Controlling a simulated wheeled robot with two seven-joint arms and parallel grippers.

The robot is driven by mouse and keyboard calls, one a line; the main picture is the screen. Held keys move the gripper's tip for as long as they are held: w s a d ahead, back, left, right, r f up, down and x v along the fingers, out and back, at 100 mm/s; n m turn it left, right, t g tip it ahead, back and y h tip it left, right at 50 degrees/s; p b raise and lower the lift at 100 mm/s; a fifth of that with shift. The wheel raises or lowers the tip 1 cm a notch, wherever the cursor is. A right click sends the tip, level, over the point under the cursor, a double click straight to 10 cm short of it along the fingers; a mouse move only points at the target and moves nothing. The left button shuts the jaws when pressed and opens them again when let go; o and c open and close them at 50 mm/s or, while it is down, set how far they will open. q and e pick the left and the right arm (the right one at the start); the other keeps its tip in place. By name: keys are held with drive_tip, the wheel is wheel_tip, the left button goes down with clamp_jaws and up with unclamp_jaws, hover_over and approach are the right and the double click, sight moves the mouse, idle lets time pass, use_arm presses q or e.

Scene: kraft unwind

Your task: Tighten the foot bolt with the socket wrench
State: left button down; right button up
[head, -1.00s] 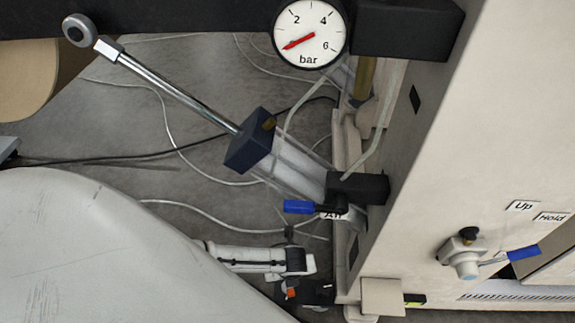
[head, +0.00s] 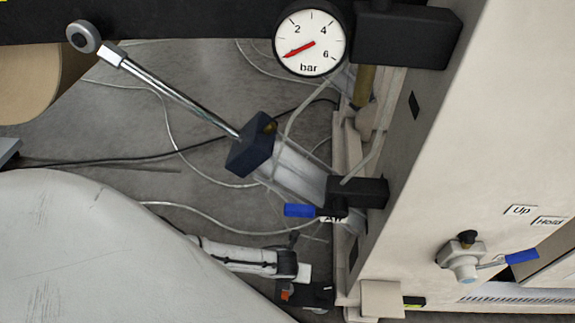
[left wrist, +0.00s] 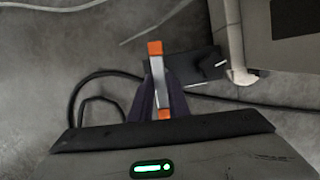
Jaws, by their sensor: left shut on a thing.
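My left gripper (head: 290,290) is low in the head view, beside the foot of the pale machine cabinet. In the left wrist view my left gripper (left wrist: 158,85) is shut on a grey bar with orange ends (left wrist: 157,75), which seems to be the socket wrench. A bit of orange on the wrench (head: 286,295) shows in the head view. The bar's far end lies in front of or over a dark foot plate (left wrist: 195,68); I cannot tell whether they touch. The foot bolt cannot be made out. My right gripper is not in view.
The pale cabinet (head: 490,130) fills the right side. A pneumatic cylinder (head: 250,145) slants across the middle, near a pressure gauge (head: 310,42) and a blue-handled valve (head: 300,210). Thin hoses cross the grey floor. A kraft roll (head: 30,80) is at the far left.

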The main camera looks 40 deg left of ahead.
use_arm(q)
drive_tip(key=shift+m, duration=0.9)
drive_tip(key=shift+m+h, duration=0.4)
drive_tip(key=shift+m, duration=0.7)
